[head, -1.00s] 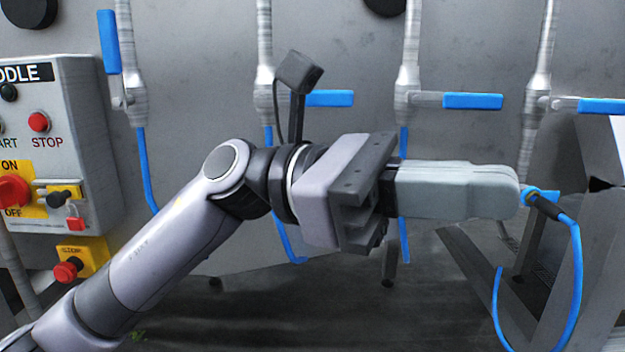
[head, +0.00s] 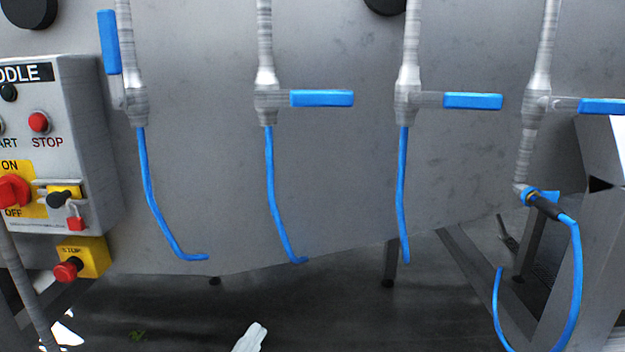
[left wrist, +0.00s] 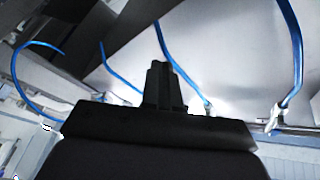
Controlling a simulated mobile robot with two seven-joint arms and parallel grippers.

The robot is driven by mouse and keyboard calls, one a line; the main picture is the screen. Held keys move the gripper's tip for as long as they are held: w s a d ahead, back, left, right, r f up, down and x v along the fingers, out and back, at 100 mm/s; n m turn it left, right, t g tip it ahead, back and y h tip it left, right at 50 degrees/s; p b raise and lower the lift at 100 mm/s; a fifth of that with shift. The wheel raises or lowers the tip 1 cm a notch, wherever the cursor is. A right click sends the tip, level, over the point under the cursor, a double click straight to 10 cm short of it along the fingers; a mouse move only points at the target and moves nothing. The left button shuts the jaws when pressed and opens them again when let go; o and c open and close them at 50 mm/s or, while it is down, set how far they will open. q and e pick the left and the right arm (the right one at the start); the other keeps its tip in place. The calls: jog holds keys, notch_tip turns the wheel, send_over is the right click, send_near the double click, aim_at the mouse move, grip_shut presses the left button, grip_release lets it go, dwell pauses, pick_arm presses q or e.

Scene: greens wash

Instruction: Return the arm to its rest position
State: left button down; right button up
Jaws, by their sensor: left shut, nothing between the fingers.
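My left gripper (left wrist: 162,88) shows in the left wrist view as dark fingers closed together, with nothing between them. In the head view only a pale tip (head: 250,338) shows at the bottom edge, apparently part of my left gripper; the rest of the arm is out of frame. The tip is well below the hoses and touches nothing that I can see. My right gripper is in neither view.
Several pipes with blue valve handles line the grey metal wall; the leftmost handle (head: 110,42) is upright, the others, like this one (head: 322,98), lie level. Blue hoses (head: 273,190) hang below. A control box (head: 85,130) stands left. The space before the wall is clear.

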pick_arm(q)
jog(key=s+a+f+n+g+y, duration=0.3)
jog(key=s+f, duration=0.6)
jog(key=f, duration=0.3)
jog(key=s+a+f+n+g+y, duration=0.3)
jog(key=s+a+f+n+g, duration=0.2)
jog(key=f, duration=0.8)
jog(key=s+a+n, duration=0.2)
jog(key=s, duration=0.2)
jog(key=shift+s+a+n+g+y, duration=0.3)
jog(key=shift+s+a, duration=0.05)
jog(key=shift+a, duration=0.05)
jog(key=shift+f, duration=0.1)
